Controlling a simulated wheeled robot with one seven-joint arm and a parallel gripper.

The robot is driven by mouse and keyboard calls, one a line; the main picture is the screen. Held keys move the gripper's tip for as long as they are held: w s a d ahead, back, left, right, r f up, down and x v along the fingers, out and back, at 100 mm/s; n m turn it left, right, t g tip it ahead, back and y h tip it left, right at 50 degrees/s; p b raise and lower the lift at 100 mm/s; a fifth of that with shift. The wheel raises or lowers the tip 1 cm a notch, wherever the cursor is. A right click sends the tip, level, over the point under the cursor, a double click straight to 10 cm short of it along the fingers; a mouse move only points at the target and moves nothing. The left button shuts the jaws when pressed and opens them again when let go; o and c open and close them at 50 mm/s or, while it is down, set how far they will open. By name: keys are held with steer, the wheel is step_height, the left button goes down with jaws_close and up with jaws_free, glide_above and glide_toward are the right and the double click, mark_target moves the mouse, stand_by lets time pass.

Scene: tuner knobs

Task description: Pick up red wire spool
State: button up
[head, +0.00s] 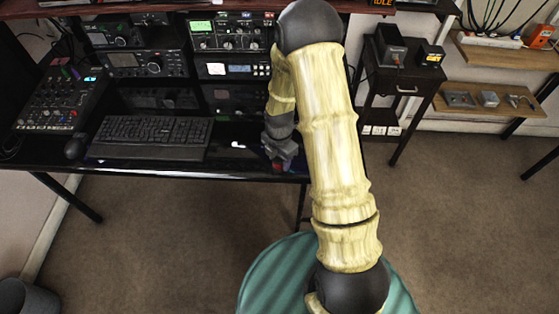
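A small dark red object (277,166), which appears to be the red wire spool, shows at the front right edge of the black desk. Most of it is hidden by my gripper (280,160). My dark gripper points down right over it at the desk edge. The fingers are small and dark, so I cannot tell whether they are open or shut, or whether they touch the spool.
The black desk (190,168) carries a keyboard (150,138), a mouse (75,146), a mixer (62,100) and stacked radio gear (228,70). A dark side table (395,88) stands right, by wall shelves (490,98). A bin (22,297) stands lower left. Carpet is open at right.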

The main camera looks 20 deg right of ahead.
steer(key=shift+c, duration=0.7)
steer(key=shift+r, duration=0.1)
step_height(320, 180, up, 10)
steer(key=shift+f, duration=0.1)
stand_by(0.3)
